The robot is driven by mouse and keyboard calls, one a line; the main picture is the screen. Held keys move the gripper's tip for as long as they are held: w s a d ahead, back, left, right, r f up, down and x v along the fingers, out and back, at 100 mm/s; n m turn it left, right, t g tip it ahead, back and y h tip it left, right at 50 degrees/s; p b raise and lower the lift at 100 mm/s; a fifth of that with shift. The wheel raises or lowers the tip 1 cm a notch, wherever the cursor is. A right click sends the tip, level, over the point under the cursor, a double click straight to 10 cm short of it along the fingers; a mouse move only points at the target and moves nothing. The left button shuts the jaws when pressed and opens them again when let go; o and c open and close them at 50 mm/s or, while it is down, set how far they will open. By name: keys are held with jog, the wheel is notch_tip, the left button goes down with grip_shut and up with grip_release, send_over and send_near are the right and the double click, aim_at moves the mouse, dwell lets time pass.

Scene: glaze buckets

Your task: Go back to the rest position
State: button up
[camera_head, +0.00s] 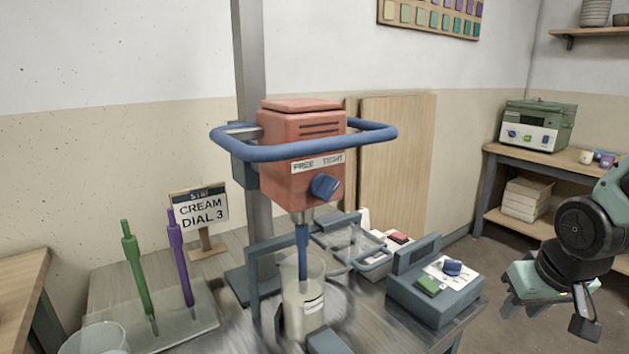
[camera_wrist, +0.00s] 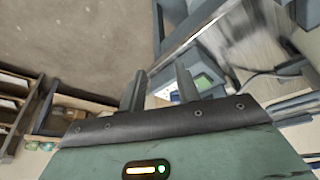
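My gripper (camera_head: 522,306) hangs at the right of the head view, out past the right end of the worktable and clear of everything on it. In the wrist view its two dark fingers (camera_wrist: 160,84) stand apart with nothing between them, so it is open and empty. The mixer (camera_head: 303,155), red with a blue ring handle and a blue knob, stands on its grey column. Its blue shaft reaches down into a clear container (camera_head: 303,308) with pale content. The lower part of that container is partly hidden by grey holder parts.
A control box (camera_head: 435,285) with a green button and blue knob sits at the table's right end; it shows in the wrist view (camera_wrist: 205,85). Green (camera_head: 137,270) and purple (camera_head: 180,258) sticks stand left, by a "CREAM DIAL 3" sign (camera_head: 200,210). A shelf bench (camera_head: 530,165) stands behind right.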

jog(key=s+a+r+n+g+y, duration=0.15)
jog(key=s+a+n+g, duration=0.45)
jog(key=s+a, duration=1.3)
notch_tip(320, 180, up, 13)
jog(key=w+n+t+p, duration=0.1)
jog(key=p, duration=1.1)
jog(key=shift+a+n+t, duration=0.4)
jog(key=shift+w+h, duration=0.1)
jog(key=shift+h, duration=0.15)
